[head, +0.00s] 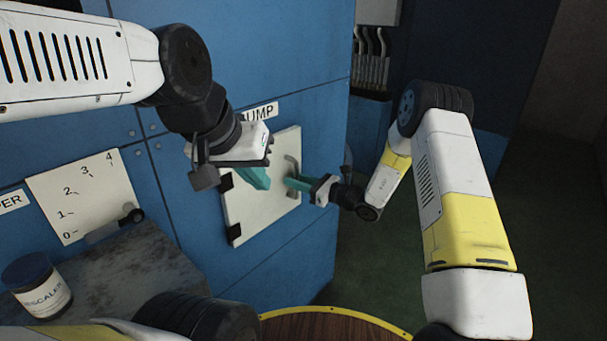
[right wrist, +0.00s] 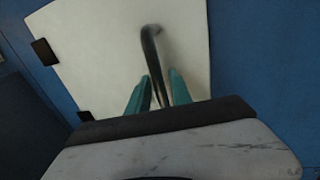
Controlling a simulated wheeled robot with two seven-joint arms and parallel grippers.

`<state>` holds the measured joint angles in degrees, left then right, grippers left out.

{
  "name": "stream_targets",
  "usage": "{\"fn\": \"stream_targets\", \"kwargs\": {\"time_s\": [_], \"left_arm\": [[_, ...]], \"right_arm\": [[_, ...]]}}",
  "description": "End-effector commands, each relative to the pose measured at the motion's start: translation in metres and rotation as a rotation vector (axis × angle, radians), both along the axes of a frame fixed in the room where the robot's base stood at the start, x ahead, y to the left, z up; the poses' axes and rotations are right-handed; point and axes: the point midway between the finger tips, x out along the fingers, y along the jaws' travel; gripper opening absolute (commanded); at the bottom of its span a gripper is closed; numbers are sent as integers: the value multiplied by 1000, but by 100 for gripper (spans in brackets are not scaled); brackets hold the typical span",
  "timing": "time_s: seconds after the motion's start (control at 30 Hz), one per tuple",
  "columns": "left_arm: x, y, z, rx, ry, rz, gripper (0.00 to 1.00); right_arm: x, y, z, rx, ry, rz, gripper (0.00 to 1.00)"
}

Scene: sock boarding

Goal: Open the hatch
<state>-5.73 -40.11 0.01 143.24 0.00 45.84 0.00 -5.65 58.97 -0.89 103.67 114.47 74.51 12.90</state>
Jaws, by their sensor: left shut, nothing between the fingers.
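The hatch is a white square panel (head: 265,215) on the blue wall and looks closed. Dark hinges (head: 234,232) sit on its left edge. A grey bar handle (head: 293,165) stands near its right edge. My right gripper (head: 288,182) reaches the handle from the right. In the right wrist view the handle (right wrist: 150,45) runs down between the teal fingers of the right gripper (right wrist: 160,74), which stand close on either side. Whether they press on it is unclear. My left gripper (head: 266,184) is shut and empty, in front of the hatch's upper left part.
A label reading "UMP" (head: 259,113), partly hidden, is above the hatch. At left are a dial plate numbered 0 to 4 (head: 85,190) and a jar (head: 40,290) on a grey worktop (head: 130,265). Open floor (head: 375,270) lies right of the blue cabinet.

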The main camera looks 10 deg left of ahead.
Motion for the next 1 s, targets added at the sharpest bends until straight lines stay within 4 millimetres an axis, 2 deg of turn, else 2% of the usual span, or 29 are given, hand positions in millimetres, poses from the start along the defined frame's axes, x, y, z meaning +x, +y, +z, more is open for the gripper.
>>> {"fn": "stream_targets", "kwargs": {"time_s": [0.03, 0.1, 1.0], "left_arm": [[0, 0, 0, 0, 0, 0, 0], [0, 0, 0, 0, 0, 0, 0], [0, 0, 0, 0, 0, 0, 0]], "right_arm": [[0, 0, 0, 0, 0, 0, 14], [0, 0, 0, 0, 0, 0, 0], [0, 0, 0, 0, -1, 0, 0]]}}
